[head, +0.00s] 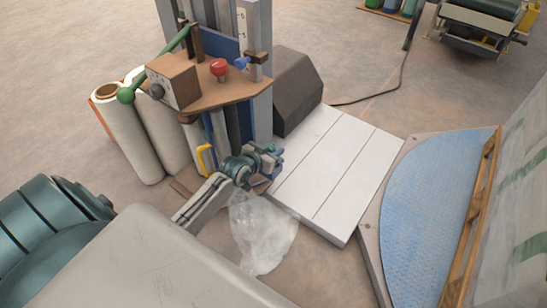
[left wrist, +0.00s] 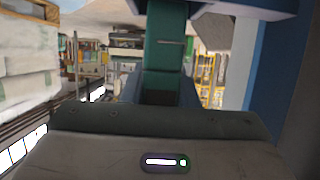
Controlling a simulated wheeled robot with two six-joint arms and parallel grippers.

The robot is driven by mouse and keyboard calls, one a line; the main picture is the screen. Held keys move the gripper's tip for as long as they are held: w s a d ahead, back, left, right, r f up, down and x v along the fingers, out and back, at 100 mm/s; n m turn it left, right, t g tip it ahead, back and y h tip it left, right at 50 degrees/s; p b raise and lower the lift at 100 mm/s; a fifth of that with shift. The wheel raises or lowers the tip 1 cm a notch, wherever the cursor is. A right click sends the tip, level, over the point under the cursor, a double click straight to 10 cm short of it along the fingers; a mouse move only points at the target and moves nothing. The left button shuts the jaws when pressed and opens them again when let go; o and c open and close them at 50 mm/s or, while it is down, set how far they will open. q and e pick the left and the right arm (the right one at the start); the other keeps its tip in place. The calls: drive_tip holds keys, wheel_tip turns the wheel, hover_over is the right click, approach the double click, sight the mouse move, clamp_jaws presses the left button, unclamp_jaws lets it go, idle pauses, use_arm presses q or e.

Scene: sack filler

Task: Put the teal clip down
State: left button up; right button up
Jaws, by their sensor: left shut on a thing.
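My left gripper (head: 274,160) is at the end of the arm that reaches in from the lower left, beside the front of the machine's column and near the white slatted platform. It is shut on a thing. In the left wrist view a teal piece (left wrist: 165,62), which looks like the teal clip, stands upright straight ahead of the wrist; its lower end is partly hidden by the gripper body. In the head view the clip cannot be told apart from the gripper. A clear plastic sack (head: 262,232) is just below the gripper. My right gripper is not in view.
The machine's wooden control shelf (head: 213,93) has a red button (head: 219,67) and a green-knobbed lever (head: 126,95). A yellow handle (head: 206,158) is close to the left gripper. White film rolls (head: 134,145) stand left. The white slatted platform (head: 338,170) is bare.

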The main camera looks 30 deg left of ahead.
use_arm(q)
wheel_tip(320, 180, down, 3)
drive_tip(key=shift+r+b, duration=0.1)
drive_tip(key=shift+b, duration=0.45)
drive_tip(key=shift+r, duration=0.1)
drive_tip(key=o, duration=0.9)
drive_tip(key=shift+o, duration=0.2)
